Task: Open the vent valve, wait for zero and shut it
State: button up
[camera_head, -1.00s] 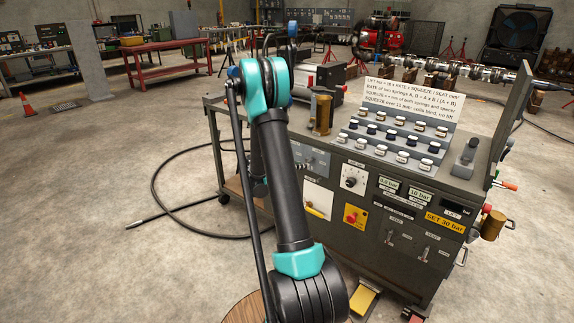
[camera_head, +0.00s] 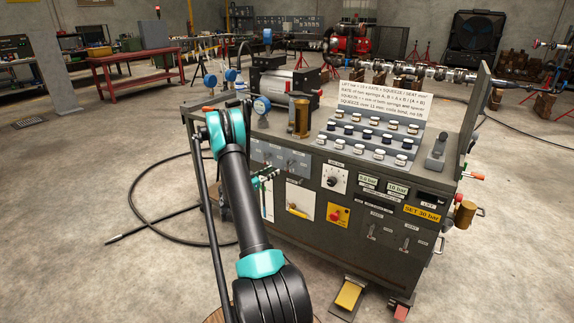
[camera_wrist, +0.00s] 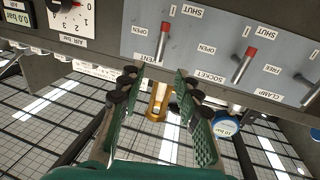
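The valve panel (camera_head: 280,157) is a grey plate on the bench front. In the wrist view its vent lever (camera_wrist: 163,42), red-tipped, stands by the VENT label. In the head view my gripper (camera_head: 263,177) is in front of the panel. A bar readout (camera_head: 368,181) seems to read 0.0.
A gauge marked 20 bar (camera_wrist: 228,124) and a brass cylinder (camera_wrist: 158,100) lie beyond my fingers. The air dial (camera_wrist: 66,10) is left of the panel there. A yellow switch plate (camera_head: 338,215) and readouts are right of the panel in the head view.

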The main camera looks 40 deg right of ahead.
aim_at(288, 165)
jog(key=d, duration=0.3)
jog(key=w+d, duration=0.1)
jog(key=d, duration=0.3)
jog(key=w+d, duration=0.1)
jog(key=d, duration=0.3)
jog(key=shift+w+d, duration=0.1)
jog(key=shift+d, duration=0.05)
grip_shut()
